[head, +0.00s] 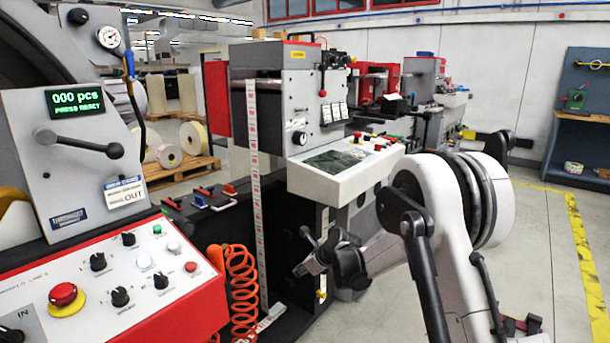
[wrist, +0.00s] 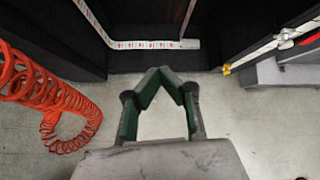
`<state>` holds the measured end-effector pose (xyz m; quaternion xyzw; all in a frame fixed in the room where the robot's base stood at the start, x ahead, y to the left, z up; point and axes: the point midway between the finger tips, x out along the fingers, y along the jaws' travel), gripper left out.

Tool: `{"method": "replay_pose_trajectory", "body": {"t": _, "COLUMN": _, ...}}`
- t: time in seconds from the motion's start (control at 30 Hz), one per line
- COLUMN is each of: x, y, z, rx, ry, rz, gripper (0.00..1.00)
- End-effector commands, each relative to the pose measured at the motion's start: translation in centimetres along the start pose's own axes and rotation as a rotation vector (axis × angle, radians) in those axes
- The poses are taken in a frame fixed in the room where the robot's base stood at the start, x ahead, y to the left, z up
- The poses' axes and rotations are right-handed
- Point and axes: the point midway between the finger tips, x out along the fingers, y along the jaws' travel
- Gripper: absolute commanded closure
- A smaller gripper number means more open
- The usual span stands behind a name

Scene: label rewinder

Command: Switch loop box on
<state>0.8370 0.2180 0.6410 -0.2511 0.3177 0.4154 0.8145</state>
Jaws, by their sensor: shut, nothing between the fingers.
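My gripper (head: 304,252) hangs low in the middle of the head view, in front of the dark body of the machine. In the wrist view its fingers (wrist: 159,72) meet at the tips and hold nothing. Near it, a printed label web (head: 253,190) hangs down the front of a dark recess. In the wrist view the web (wrist: 150,44) lies along the bottom of a dark, box-like recess (wrist: 140,60) beyond the fingertips. This may be the loop box; I see no label naming it and cannot make out its switch.
A coiled orange hose (head: 240,285) hangs left of my gripper. A red-edged control panel (head: 135,280) with knobs and an emergency stop (head: 65,296) stands at the left. A white sloped console (head: 345,165) is above my gripper. Open floor (head: 535,250) lies at the right.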

Motion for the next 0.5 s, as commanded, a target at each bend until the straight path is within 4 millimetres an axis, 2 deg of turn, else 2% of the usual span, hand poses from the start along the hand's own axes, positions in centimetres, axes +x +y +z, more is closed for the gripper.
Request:
{"method": "replay_pose_trajectory", "body": {"t": 0.17, "x": -4.6, "y": 0.0, "z": 1.0, "rx": -0.139, "ry": 0.028, "rz": -0.023, "gripper": 1.0}}
{"method": "replay_pose_trajectory", "body": {"t": 0.5, "x": -15.9, "y": 1.7, "z": 2.1, "rx": -0.517, "ry": 0.114, "rz": -0.063, "gripper": 1.0}}
